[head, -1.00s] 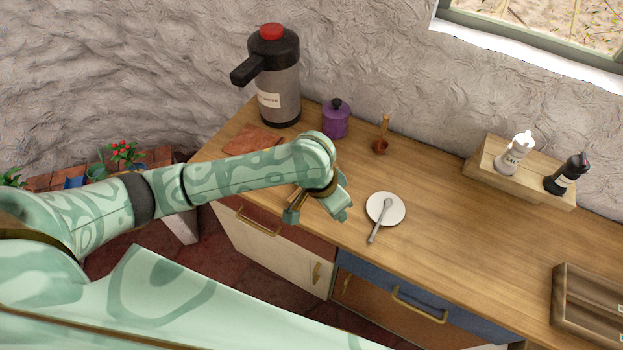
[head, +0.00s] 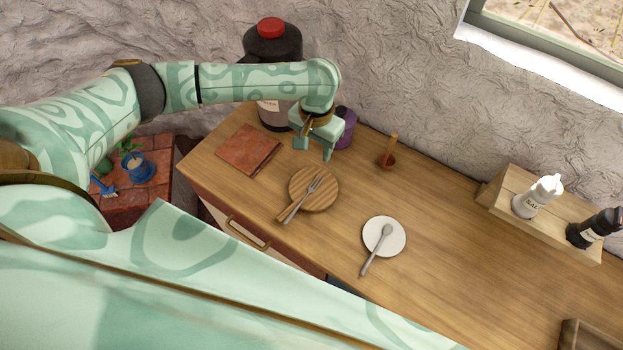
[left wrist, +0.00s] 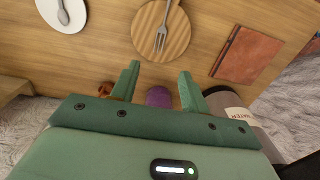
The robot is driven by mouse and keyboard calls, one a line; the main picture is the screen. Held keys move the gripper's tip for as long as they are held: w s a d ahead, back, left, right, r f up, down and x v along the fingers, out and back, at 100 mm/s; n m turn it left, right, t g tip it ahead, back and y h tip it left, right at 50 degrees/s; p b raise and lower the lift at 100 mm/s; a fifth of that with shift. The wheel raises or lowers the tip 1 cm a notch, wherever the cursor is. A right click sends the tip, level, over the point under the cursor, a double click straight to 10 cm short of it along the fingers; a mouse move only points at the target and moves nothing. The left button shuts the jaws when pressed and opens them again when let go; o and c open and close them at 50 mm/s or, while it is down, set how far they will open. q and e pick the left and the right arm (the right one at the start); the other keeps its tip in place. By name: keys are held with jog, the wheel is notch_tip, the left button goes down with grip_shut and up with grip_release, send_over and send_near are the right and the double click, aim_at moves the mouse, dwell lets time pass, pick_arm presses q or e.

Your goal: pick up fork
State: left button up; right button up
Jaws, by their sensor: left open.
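The fork (head: 303,200) lies on a round striped wooden board (head: 325,200) on the counter, tines toward the back right and handle over the board's front-left edge. The fork also shows in the left wrist view (left wrist: 161,35), on the board (left wrist: 179,32) beyond my fingertips. My left gripper (head: 314,153) is open and empty, raised behind the board, near the purple pot. Its two fingers also show in the left wrist view (left wrist: 159,72), apart, with the fork ahead between their lines. My right gripper is not in view.
A white plate (head: 397,238) with a spoon (head: 375,251) lies right of the board. A brown book-like slab (head: 249,149) lies left. The dispenser (head: 275,45), purple pot (head: 345,138) and small brown pot (head: 387,162) stand behind.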

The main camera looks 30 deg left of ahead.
pick_arm(q)
jog(key=b, duration=0.3)
send_over(314, 185)
notch_tip(314, 185, down, 9)
jog(key=shift+s+d+f, duration=0.1)
jog(key=shift+f, duration=0.7)
jog(key=f+b, duration=0.1)
jog(key=f, duration=0.1)
jog(key=f+b, duration=0.1)
jog(key=f, duration=0.2)
jog(key=shift+w, duration=0.2)
jog(key=shift+r, duration=0.1)
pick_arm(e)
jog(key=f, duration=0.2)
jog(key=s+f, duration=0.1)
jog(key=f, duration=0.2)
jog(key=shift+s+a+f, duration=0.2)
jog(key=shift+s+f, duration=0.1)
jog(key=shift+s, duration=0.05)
pick_arm(q)
grip_shut()
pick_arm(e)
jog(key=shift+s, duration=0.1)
